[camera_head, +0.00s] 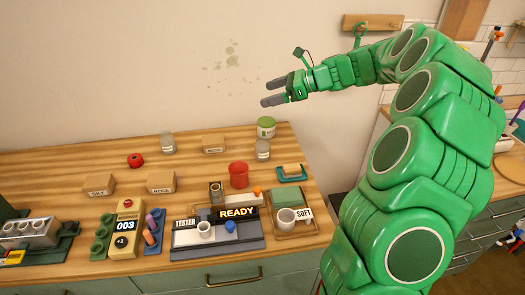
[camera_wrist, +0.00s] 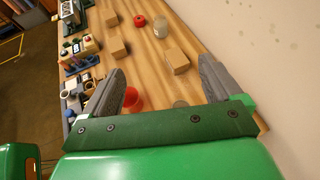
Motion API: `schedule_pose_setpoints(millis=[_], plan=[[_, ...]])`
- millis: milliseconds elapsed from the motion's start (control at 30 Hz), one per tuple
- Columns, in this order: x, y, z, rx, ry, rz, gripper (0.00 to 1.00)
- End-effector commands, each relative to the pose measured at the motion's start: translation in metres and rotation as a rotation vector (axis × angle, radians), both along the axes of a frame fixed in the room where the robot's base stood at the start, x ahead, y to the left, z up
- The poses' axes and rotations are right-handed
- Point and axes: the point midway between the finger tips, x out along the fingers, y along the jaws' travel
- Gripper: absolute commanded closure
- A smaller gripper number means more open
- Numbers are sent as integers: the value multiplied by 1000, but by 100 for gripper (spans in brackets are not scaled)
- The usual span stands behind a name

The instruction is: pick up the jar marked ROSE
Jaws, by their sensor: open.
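My gripper (camera_head: 268,93) is open and empty, high above the back of the table near the wall. In the wrist view its two fingers (camera_wrist: 161,68) are spread apart. A wooden block (camera_head: 162,183) reads ROSE, but it is a block and not a jar. Small clear jars stand at the back left (camera_head: 167,144), at the back right (camera_head: 262,150) and behind the tester (camera_head: 215,192); their labels are too small to read. A jar with a green lid (camera_head: 266,128) stands at the back right edge. I cannot tell which jar is marked ROSE.
Other blocks read SKY (camera_head: 99,185) and, it seems, MOSS (camera_head: 213,144). A red cup (camera_head: 239,175) stands mid-table; a red ring (camera_head: 135,160) lies further left. The tester (camera_head: 218,238) with its READY sign and a SOFT tray (camera_head: 290,232) fill the front. Bare wood lies between the blocks.

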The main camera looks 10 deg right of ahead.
Motion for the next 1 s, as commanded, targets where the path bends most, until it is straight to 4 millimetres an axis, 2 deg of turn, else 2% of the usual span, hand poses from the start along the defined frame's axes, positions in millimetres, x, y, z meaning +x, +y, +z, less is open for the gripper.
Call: schedule_pose_setpoints(millis=[300, 767, 1000], plan=[[23, -24, -12, 63, 53, -87, 8], [21, -22, -108, 62, 55, -84, 8], [21, -22, -174, 62, 56, -82, 8]])
